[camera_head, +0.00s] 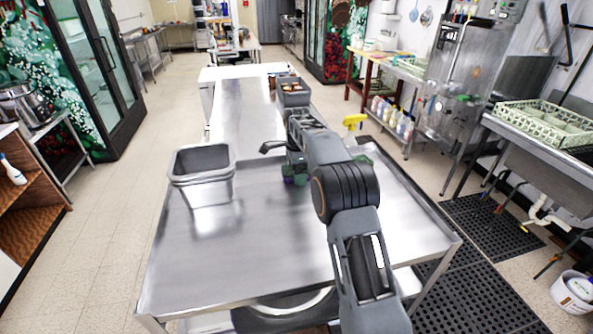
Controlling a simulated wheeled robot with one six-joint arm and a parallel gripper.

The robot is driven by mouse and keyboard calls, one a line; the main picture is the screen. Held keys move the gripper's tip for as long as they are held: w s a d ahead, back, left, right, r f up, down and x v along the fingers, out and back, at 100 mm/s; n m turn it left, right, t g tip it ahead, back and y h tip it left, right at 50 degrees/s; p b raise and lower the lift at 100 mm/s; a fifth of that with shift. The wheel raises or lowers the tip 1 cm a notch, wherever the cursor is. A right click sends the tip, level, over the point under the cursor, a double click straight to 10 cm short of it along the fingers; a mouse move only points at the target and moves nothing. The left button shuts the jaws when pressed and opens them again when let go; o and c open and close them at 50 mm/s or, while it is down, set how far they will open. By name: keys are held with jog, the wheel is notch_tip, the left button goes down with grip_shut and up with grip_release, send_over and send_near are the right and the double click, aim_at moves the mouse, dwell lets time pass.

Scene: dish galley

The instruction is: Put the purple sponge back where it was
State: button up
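I cannot make out the purple sponge clearly; a small dark purplish patch (289,181) shows low beside my arm, too small to tell what it is. My gripper (295,168) is over the steel table (250,245), mostly hidden behind my own forearm and wrist. Greenish parts show at its lower end, close to the table top. Its fingers are not clear enough to tell whether they are open or shut, or whether they hold anything.
An open grey metal bin (203,190) stands left on the table. A dark grey caddy (292,97) with small items is farther back. A yellow spray-bottle head (354,121) shows right of my arm. The front left table top is clear. A green dish rack (545,125) is at right.

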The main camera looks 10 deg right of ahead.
jog(key=shift+r, duration=0.1)
notch_tip(320, 180, up, 11)
jog(key=p, duration=0.2)
jog(key=s+r+n+t, duration=0.2)
jog(key=s+r+n, duration=0.3)
jog(key=s+r, duration=0.25)
jog(key=s+f+n+t, duration=0.1)
jog(key=s+f+n, duration=0.2)
jog(key=s, duration=0.6)
jog(key=s+f+n+t, duration=0.1)
jog(key=s+f+n, duration=0.2)
jog(key=s+n, duration=0.2)
jog(key=s+f+n+t, duration=0.1)
jog(key=s+f+n, duration=0.3)
jog(key=s, duration=0.8)
jog(key=shift+s+n, duration=0.3)
jog(key=shift+n, duration=0.2)
